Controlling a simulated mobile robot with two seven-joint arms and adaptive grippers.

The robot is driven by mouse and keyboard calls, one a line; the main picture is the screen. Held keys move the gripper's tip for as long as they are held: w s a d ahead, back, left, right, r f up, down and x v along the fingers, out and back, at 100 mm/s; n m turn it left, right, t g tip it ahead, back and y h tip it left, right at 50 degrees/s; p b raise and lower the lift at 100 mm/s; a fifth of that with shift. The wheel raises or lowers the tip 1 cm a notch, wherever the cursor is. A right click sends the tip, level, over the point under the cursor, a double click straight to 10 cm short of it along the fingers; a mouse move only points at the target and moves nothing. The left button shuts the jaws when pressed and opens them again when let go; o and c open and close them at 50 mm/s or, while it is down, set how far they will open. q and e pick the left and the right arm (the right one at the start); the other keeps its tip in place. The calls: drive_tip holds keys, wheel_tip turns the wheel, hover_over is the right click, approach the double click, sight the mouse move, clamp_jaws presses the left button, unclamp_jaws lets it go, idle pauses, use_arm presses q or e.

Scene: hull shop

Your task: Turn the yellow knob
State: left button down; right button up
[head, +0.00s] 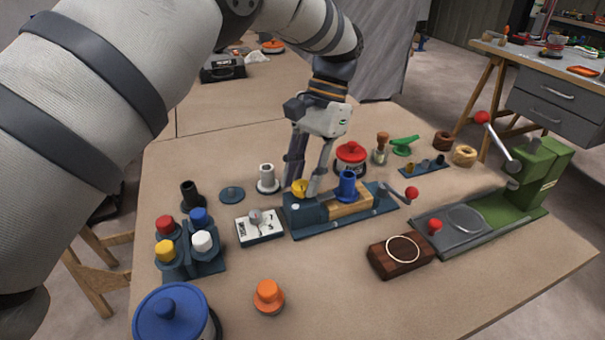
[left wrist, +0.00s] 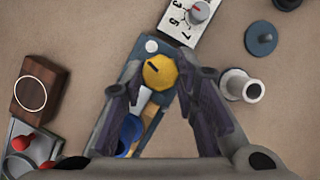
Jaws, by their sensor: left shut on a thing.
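The yellow knob (head: 299,188) sits on the left end of a blue-grey base (head: 297,222) on the workbench. In the left wrist view the knob (left wrist: 158,70) shows a dark line across its top. My left gripper (head: 302,182) reaches down from above, with one finger on each side of the knob, shut on it. The fingers (left wrist: 160,78) also show in the left wrist view. They partly hide the base in both views. My right gripper is not in view.
A blue cylinder (head: 347,184) and a red-ended lever (head: 411,193) are on the same base. A white dial panel (head: 248,232) stands just left of it, and a white spool (head: 268,178) behind. A wooden block (head: 390,262) lies front right. The front middle bench is mostly clear.

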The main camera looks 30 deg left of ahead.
use_arm(q)
drive_tip(key=m, duration=0.2)
drive_tip(key=m+y+p, duration=0.1)
drive_tip(key=m, duration=0.1)
drive_tip(key=shift+s+d+r+m+y, duration=0.1)
drive_tip(key=shift+d+m+y, duration=0.05)
drive_tip(key=shift+m+y, duration=0.15)
drive_tip(key=shift+s+m+t+y+p, duration=0.1)
drive_tip(key=shift+m+t+y+p, duration=0.25)
drive_tip(key=shift+m, duration=0.65)
drive_tip(key=shift+m+t+y+p, duration=0.1)
drive_tip(key=shift+m+t+y, duration=0.25)
drive_tip(key=shift+m, duration=0.65)
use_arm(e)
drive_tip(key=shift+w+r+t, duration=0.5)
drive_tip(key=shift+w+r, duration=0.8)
use_arm(q)
drive_tip(key=shift+f+m, duration=0.2)
drive_tip(key=shift+m, duration=0.1)
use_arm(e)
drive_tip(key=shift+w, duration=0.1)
use_arm(q)
drive_tip(key=c, duration=1.3)
unclamp_jaws()
drive_tip(key=v, duration=1.2)
drive_tip(key=shift+s+r, duration=0.15)
